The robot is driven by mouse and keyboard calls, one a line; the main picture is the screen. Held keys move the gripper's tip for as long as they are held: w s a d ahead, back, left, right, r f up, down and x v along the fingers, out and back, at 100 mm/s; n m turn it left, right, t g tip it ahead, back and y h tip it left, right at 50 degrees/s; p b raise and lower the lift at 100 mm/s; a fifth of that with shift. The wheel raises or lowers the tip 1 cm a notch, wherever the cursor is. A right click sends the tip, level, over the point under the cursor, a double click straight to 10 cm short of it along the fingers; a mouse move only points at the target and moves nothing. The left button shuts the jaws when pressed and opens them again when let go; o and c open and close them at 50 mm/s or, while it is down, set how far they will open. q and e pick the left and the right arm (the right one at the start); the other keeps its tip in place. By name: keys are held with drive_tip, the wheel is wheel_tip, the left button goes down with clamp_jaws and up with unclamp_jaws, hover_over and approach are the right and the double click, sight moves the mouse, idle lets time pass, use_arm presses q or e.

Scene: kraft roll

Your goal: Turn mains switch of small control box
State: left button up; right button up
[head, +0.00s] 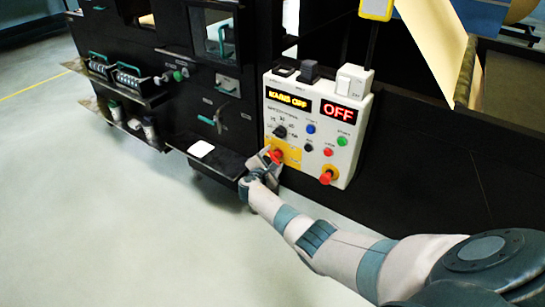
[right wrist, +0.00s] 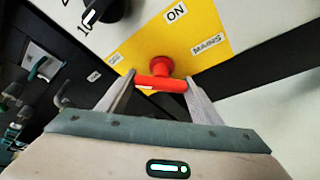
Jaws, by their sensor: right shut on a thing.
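The small control box (head: 315,125) is a white panel with buttons, knobs and two lit displays, one reading "MAINS OFF" and one "OFF". Its mains switch is a red rotary handle on a yellow plate, low on the left side of the box in the head view. In the right wrist view the red mains switch (right wrist: 160,80) sits on the yellow plate (right wrist: 185,35) with "ON" and "MAINS" labels. My right gripper (head: 271,157) is at the switch, its two fingers shut on the ends of the red handle. My left gripper is not in view.
A dark shelf with a white pad (head: 201,149) is left of my gripper. Black machine cabinets stand behind. The pale floor (head: 120,220) in front is clear.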

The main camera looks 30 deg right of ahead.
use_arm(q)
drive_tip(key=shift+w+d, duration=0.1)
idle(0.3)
use_arm(e)
drive_tip(key=o, duration=1.1)
drive_tip(key=shift+c, duration=0.2)
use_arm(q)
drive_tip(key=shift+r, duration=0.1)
use_arm(e)
drive_tip(key=shift+s+a, duration=0.1)
drive_tip(key=shift+a, duration=0.05)
drive_tip(key=shift+s+a+r+p, duration=0.2)
drive_tip(key=shift+s+a+p, duration=0.1)
drive_tip(key=shift+a, duration=0.1)
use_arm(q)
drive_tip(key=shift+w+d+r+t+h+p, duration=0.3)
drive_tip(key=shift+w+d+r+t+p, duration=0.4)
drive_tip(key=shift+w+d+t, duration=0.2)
use_arm(e)
drive_tip(key=v, duration=1.6)
